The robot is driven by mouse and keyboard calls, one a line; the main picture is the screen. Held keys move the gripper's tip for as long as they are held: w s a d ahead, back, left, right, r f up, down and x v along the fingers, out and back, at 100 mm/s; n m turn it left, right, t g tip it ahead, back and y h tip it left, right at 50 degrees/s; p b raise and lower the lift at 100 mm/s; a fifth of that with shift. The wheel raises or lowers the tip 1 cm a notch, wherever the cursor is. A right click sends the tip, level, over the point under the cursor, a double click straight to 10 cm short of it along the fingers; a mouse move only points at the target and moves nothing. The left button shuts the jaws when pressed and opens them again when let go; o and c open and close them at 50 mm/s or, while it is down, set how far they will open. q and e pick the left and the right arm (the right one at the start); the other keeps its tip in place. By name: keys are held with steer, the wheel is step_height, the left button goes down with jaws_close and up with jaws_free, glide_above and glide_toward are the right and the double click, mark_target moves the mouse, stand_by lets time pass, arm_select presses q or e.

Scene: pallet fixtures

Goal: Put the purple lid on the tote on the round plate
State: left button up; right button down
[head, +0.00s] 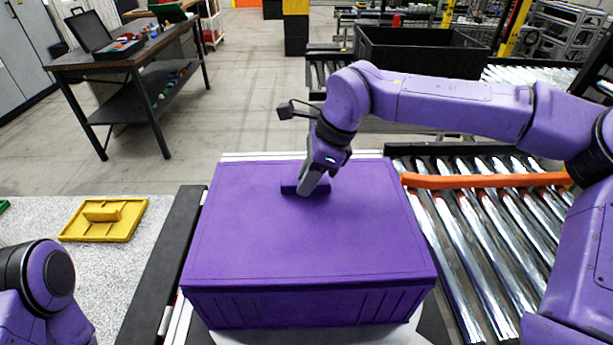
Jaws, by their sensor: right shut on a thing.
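The purple lid (250,235) covers the top of the purple tote (315,307), its edges lined up closely with the tote's walls. I cannot tell whether the lid rests fully on the rim. The tote stands on the round plate, a pale surface (385,335) of which only a part shows below the tote's front edge. My right gripper (308,187) comes down from above and is shut on the lid's handle (290,187), near the far side of the lid. My left arm shows only in part at the lower left; its gripper is out of view.
A yellow lid (103,219) with a handle lies on the speckled grey table (40,222) at the left. A roller conveyor (470,235) with an orange bar (485,181) is on the right. A black crate (420,50) and a dark workbench (135,62) stand farther back.

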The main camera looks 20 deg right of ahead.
steer(key=shift+f, duration=0.5)
stand_by(0.4)
steer(key=c, duration=0.9)
jaws_free()
steer(key=b+v, duration=0.2)
steer(key=v, duration=0.8)
steer(key=shift+s+d+r, duration=0.1)
steer(key=shift+r, duration=0.2)
